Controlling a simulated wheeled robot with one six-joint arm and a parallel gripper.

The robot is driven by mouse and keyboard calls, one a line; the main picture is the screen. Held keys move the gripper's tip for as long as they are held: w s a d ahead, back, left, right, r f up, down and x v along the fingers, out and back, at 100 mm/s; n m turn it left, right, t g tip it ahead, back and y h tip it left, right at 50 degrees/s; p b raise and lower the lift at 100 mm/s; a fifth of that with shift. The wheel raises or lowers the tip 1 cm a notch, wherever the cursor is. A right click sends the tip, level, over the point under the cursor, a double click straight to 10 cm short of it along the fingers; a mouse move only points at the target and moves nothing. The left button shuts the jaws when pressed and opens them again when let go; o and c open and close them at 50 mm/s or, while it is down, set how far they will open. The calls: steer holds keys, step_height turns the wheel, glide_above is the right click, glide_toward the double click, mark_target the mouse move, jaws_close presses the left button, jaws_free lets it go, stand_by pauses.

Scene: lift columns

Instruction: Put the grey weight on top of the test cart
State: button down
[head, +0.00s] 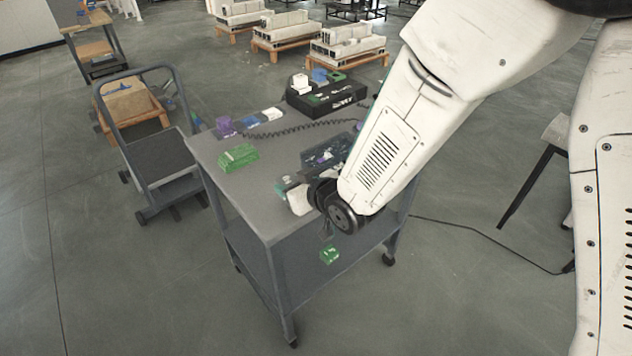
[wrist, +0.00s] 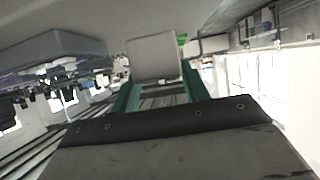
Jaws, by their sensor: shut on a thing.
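The grey weight (wrist: 153,55) is a plain block between the two teal fingers of my gripper (wrist: 160,76) in the wrist view. My gripper is shut on it. In the head view my white arm reaches down to the right front part of the grey test cart (head: 258,208). My gripper's fingers are mostly hidden there by my wrist. A pale block-like shape shows beside the wrist, over the cart top; I cannot tell if it is the weight. Whether the weight touches the cart top cannot be told.
On the cart top are green blocks (head: 238,157), a purple item (head: 225,126), a coiled cable (head: 290,130) and a black box (head: 325,101). The left front of the top is bare. A platform trolley (head: 160,160) stands to the left. A cable (head: 480,233) crosses the floor at right.

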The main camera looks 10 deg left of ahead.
steer(key=shift+a, duration=1.1)
steer(key=shift+f, duration=1.8)
steer(key=shift+f, duration=0.1)
steer(key=c, duration=0.7)
jaws_free()
steer(key=shift+s+f, duration=0.1)
